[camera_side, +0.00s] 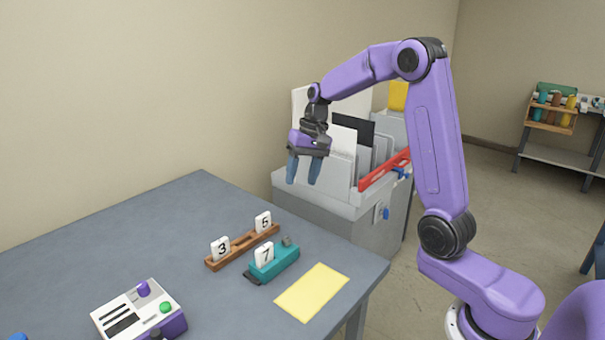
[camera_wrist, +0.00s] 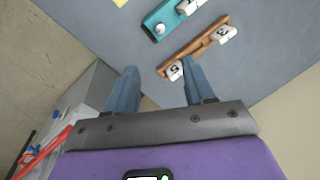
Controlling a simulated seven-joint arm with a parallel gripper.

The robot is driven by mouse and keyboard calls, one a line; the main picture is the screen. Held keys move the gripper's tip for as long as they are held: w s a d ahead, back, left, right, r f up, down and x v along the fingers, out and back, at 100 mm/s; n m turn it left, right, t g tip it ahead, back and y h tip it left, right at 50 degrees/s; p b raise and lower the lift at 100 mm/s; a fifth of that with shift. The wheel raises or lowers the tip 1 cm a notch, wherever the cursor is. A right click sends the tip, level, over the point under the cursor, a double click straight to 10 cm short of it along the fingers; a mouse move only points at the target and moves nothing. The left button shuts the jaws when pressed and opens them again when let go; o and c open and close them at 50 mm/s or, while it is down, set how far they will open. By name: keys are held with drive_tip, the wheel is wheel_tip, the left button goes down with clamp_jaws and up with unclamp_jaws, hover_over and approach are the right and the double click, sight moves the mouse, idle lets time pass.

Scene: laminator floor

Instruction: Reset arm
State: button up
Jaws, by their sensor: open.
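My gripper (camera_side: 303,174) is raised above the far edge of the table, by the grey cabinet, with its blue fingers apart and nothing between them. In the wrist view my gripper (camera_wrist: 159,68) is also open and empty, with table surface between and beyond the fingertips. The purple arm is bent at the elbow, its wrist pointing down. No object touches the fingers in the side view; in the wrist view the right fingertip overlaps the end of the brown rack (camera_wrist: 195,48), but the side view shows it well above the rack.
The grey cabinet (camera_side: 320,208) with upright panels stands close behind my gripper.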

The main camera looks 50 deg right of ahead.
idle(0.3)
drive_tip(key=s+a+n+g+h, duration=0.1)
drive_tip(key=s+a+n, duration=0.7)
drive_tip(key=s+a, duration=0.5)
drive_tip(key=s+f+n+h, duration=0.1)
drive_tip(key=s+n, duration=0.8)
drive_tip(key=s, duration=1.1)
drive_tip(key=shift+d+f+n, duration=0.35)
drive_tip(key=shift+f+n, duration=0.05)
drive_tip(key=shift+f, duration=0.2)
